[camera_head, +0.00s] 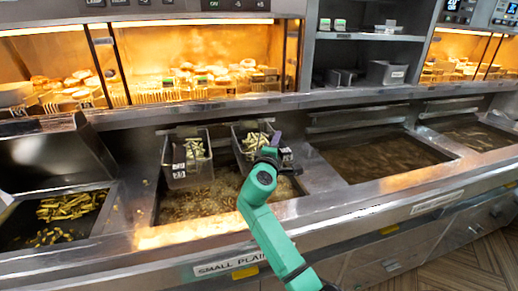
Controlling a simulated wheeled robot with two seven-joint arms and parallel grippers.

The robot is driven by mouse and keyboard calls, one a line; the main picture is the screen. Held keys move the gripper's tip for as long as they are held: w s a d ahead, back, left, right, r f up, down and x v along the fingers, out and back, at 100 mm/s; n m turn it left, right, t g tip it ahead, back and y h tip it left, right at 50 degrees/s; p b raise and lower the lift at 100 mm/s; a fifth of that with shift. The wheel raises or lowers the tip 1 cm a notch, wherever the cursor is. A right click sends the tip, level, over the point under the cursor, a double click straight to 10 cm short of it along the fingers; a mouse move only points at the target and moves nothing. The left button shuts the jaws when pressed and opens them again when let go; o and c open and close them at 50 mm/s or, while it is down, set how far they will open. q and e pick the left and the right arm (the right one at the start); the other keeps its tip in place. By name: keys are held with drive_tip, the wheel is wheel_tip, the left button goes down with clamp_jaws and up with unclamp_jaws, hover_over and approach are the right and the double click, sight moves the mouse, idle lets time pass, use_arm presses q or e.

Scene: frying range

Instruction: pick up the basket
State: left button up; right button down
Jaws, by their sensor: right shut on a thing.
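Two wire baskets with pale fries in them are at the left fryer vat. The right basket (240,151) is at the vat's back right, and my right gripper (271,153) is shut on it at its right front side. The gripper and wrist hide part of this basket and its handle. The other basket (179,180) is just left of it, with a dark handle or tag on its front. My left gripper is not in view.
The left vat (215,202) holds bubbling oil below the baskets. A second oil vat (380,158) to the right is free of baskets. A bin of fries (68,207) is at the left. A steel front ledge (330,212) and a heated shelf of food (200,82) border the vats.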

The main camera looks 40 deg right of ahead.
wheel_tip(320, 180, up, 4)
drive_tip(key=p, duration=0.3)
drive_tip(key=shift+f, duration=0.1)
drive_tip(key=shift+s+a+f, duration=0.1)
drive_tip(key=shift+s+a, duration=0.2)
drive_tip(key=shift+s, duration=0.5)
drive_tip(key=s+a, duration=0.2)
drive_tip(key=s, duration=0.5)
drive_tip(key=s+a, duration=0.3)
drive_tip(key=s, duration=0.5)
drive_tip(key=shift+s+a, duration=0.2)
drive_tip(key=shift+s, duration=0.15)
